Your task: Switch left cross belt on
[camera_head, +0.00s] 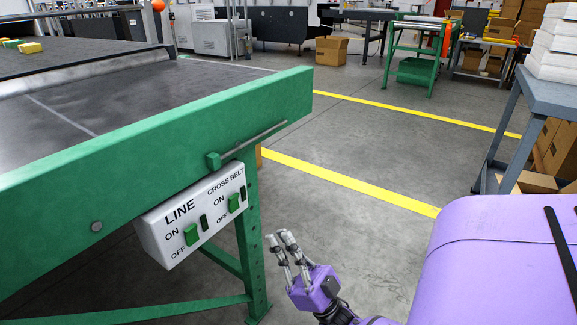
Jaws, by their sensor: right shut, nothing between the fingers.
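A white switch box (161,237) hangs under the green side rail of the conveyor table. It carries two green rocker switches. The left one, labelled LINE, is the line switch (191,235). The right one, labelled CROSS BELT, is the cross belt switch (234,203). Each has ON above and OFF below, and a small dark window beside it. Which way each rocker is tipped is too small to tell. My right gripper (279,239), purple with grey fingers, is shut and empty. It shows to the right of and below the box, apart from it. My left gripper is not in view.
The conveyor table's green rail (160,135) and green leg (252,245) stand close to the left of my right gripper. A grey table (551,95) with white stacks stands at the right. The grey floor between them, with yellow lines, is clear. A cardboard box (331,51) lies farther back.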

